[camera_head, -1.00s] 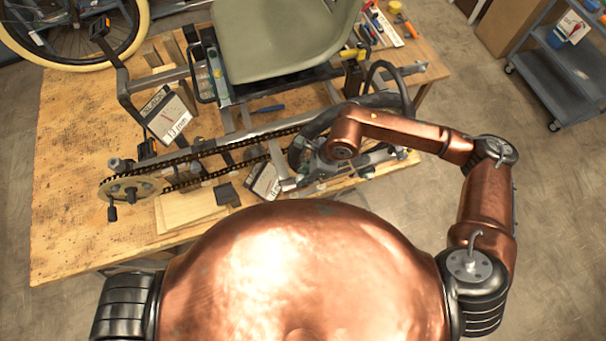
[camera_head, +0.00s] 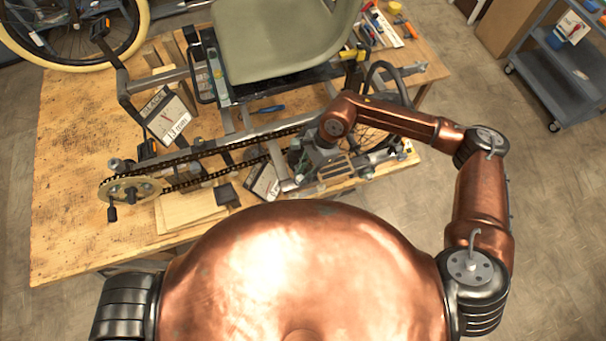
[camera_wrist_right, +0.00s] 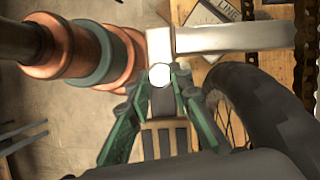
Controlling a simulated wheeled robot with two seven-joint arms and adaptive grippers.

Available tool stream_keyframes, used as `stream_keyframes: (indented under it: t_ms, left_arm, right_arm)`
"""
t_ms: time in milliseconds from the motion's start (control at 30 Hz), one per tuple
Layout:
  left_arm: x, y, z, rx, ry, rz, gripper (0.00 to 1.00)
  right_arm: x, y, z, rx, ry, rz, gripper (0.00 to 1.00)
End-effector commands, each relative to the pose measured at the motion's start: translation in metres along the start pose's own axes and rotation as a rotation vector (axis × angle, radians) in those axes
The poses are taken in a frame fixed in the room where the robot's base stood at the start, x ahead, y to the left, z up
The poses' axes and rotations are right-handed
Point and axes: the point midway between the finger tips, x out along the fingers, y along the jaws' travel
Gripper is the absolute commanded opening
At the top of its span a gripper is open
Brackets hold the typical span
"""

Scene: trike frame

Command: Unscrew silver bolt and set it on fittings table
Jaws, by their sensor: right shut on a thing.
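My right gripper (camera_head: 303,168) is over the rear part of the trike frame (camera_head: 226,143), partly hidden by its own wrist in the head view. In the right wrist view its green fingers (camera_wrist_right: 160,82) are closed around a small, round, bright silver piece, which looks like the head of the silver bolt (camera_wrist_right: 160,76). The piece lies right beside a pale metal bar (camera_wrist_right: 235,38); I cannot tell whether it is still threaded in. My left gripper is out of view. I cannot tell which surface is the fittings table.
The frame stands on a wooden workbench (camera_head: 75,190), with a seat (camera_head: 285,40) above it. A chain (camera_head: 225,170), black-and-white label cards (camera_head: 166,117) and a black tyre (camera_wrist_right: 265,105) crowd the area. A grey cart (camera_head: 560,75) stands at the right, beyond open floor.

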Motion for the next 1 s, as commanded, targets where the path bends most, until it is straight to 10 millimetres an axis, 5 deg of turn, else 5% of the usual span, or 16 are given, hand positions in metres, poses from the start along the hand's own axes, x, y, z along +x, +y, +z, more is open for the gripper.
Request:
stream_keyframes:
  t_ms: [400,633,667,767,1000]
  left_arm:
    - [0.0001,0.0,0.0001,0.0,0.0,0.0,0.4]
    - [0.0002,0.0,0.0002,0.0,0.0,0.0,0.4]
    - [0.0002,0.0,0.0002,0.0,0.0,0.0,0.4]
    - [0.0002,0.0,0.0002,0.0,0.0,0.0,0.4]
    - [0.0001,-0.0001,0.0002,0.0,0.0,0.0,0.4]
  right_arm:
    - [0.0009,-0.0044,0.0016,-0.424,0.0,0.175,0.05]
    - [0.0011,-0.004,0.0015,-0.438,0.0,0.181,0.05]
    - [0.0011,-0.0039,0.0014,-0.438,0.0,0.181,0.19]
    - [0.0013,-0.0038,0.0013,-0.437,0.0,0.181,0.26]
    - [0.0006,-0.0038,0.001,-0.435,0.0,0.179,0.26]
